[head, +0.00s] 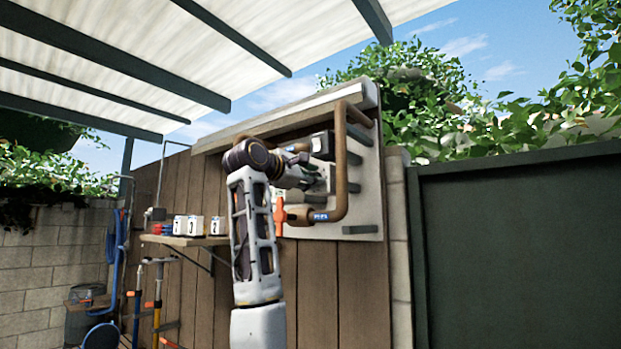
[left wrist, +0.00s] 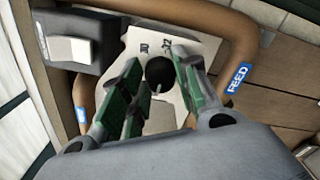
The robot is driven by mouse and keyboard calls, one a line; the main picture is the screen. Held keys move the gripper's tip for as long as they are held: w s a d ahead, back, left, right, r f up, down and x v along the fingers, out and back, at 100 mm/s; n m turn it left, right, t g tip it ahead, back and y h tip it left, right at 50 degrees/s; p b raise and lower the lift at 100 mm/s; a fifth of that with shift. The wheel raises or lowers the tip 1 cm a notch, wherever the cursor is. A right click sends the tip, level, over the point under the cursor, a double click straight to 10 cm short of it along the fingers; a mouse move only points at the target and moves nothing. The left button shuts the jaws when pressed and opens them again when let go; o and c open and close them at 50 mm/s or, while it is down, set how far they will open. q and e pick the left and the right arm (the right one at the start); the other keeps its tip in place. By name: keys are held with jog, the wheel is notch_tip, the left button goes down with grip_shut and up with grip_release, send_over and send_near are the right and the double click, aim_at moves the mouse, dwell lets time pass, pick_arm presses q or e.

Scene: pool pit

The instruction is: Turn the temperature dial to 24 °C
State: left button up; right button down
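The dial is a round black knob (left wrist: 159,72) with a small pale pointer mark at its lower edge. It sits on a light plate (left wrist: 150,40) with dark printed figures above the knob, too small to read surely. My left gripper (left wrist: 156,60) is open in the left wrist view, its green-padded fingers on either side of the knob. A gap shows on both sides; I cannot tell how deep the fingers reach. In the head view my left gripper (head: 318,180) is at the wall panel and hides the dial. My right gripper is not in view.
Brown pipes (head: 341,170) frame the panel, with an orange valve handle (head: 280,217) below left. A dark box (left wrist: 70,45) with a light switch stands beside the plate. A shelf (head: 190,240) holds white numbered blocks. A dark green wall (head: 520,250) is at right.

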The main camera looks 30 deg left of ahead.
pick_arm(q)
jog(key=o, duration=0.4)
jog(key=shift+o, duration=0.2)
jog(key=s+a, duration=0.1)
jog(key=s, duration=1.1)
jog(key=shift+w+f, duration=0.1)
jog(key=shift+w, duration=0.05)
dwell(0.5)
